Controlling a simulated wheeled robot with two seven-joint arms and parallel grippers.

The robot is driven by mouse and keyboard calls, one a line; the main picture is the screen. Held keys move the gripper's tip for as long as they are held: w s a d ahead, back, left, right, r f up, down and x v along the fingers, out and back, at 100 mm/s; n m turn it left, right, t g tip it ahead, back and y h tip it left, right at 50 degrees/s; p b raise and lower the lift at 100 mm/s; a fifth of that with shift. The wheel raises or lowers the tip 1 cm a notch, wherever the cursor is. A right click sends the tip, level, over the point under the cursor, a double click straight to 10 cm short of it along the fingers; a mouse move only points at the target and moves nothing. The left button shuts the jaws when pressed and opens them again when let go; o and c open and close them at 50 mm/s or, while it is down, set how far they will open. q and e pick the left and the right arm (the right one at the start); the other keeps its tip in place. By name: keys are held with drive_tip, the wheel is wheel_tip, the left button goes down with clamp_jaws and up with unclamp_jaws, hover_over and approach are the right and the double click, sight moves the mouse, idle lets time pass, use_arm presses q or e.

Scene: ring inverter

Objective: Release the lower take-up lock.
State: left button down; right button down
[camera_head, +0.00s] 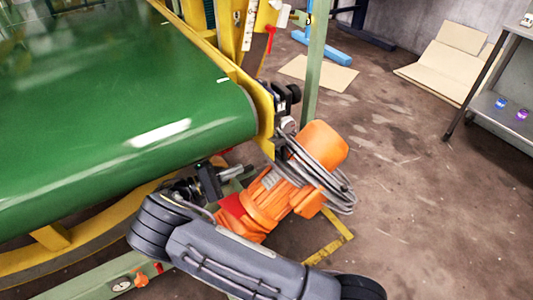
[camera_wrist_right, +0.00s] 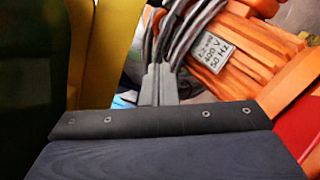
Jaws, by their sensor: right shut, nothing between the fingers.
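My right gripper (camera_head: 236,171) is below the rounded end of the green belt, beside the orange motor (camera_head: 266,200). In the right wrist view its grey fingers (camera_wrist_right: 158,78) are together and empty, pointing toward grey cables and the motor's label plate. A black fitting (camera_head: 288,96) sits on the yellow frame at the belt's end. I cannot tell which fitting is the lower take-up lock. My left gripper is not in view.
The green belt (camera_head: 110,90) and its yellow frame (camera_head: 264,112) fill the left. A coil of grey cable (camera_head: 342,190) hangs around the motor. A green post (camera_head: 315,65) stands behind. Flat cardboard (camera_head: 450,70) and a grey shelf (camera_head: 500,112) are at right; floor between is clear.

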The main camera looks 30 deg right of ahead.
drive_tip(key=shift+s, duration=0.1)
drive_tip(key=d+b, duration=0.2)
drive_tip(key=d, duration=0.8)
drive_tip(key=s+r, duration=0.1)
drive_tip(key=s+d+r+b, duration=0.1)
drive_tip(key=s, duration=0.1)
drive_tip(key=shift+r, duration=0.1)
